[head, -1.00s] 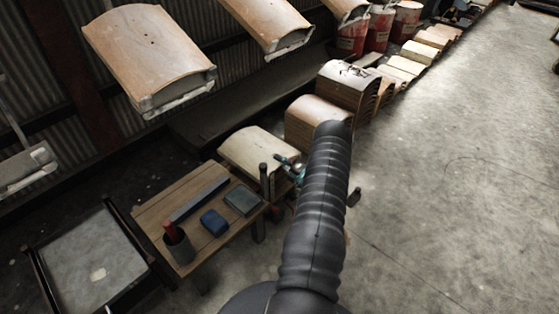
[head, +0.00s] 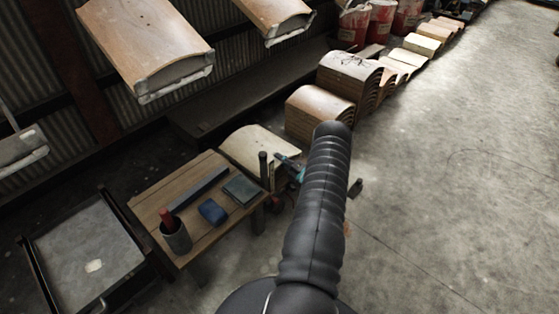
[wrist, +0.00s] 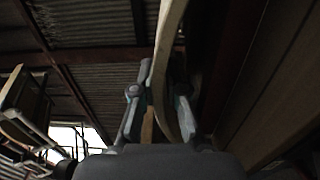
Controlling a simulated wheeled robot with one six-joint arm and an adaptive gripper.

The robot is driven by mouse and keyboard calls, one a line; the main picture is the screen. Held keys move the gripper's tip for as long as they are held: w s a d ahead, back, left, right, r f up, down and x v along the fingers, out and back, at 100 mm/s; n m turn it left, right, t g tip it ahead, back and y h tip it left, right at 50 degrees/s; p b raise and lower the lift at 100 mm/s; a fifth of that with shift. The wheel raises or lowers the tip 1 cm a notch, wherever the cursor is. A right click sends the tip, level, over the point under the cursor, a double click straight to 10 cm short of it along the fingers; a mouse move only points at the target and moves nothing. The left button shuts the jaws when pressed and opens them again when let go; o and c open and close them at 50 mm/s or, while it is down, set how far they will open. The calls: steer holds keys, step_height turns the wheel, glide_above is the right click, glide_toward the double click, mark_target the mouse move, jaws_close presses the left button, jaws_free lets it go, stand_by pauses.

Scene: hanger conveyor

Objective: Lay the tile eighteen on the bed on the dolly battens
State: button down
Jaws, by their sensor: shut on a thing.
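My gripper (wrist: 155,110) is shut on the edge of a pale tan curved tile (wrist: 168,40), which runs up out of the wrist view between its fingers. In the head view, my gripper's teal fingers (head: 289,164) show beside my dark arm, at the right edge of a pale curved tile (head: 255,147). I cannot identify the dolly battens for certain. A dark upright post (head: 263,163) stands at the pale tile's near edge.
A wooden bench (head: 190,225) holds a grey cup, a bar and two blocks. A dark-framed grey-topped stand (head: 85,255) is at lower left. Curved tile stacks (head: 320,108) line the wall. Tiles hang overhead (head: 150,40). The concrete floor at right is clear.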

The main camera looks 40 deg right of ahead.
steer(key=shift+r, duration=0.2)
steer(key=c, duration=1.1)
jaws_free()
steer(key=shift+c, duration=0.2)
steer(key=shift+s+f, duration=0.1)
steer(key=shift+f, duration=0.2)
steer(key=s+d, duration=0.1)
steer(key=s, duration=1)
steer(key=shift+s, duration=0.4)
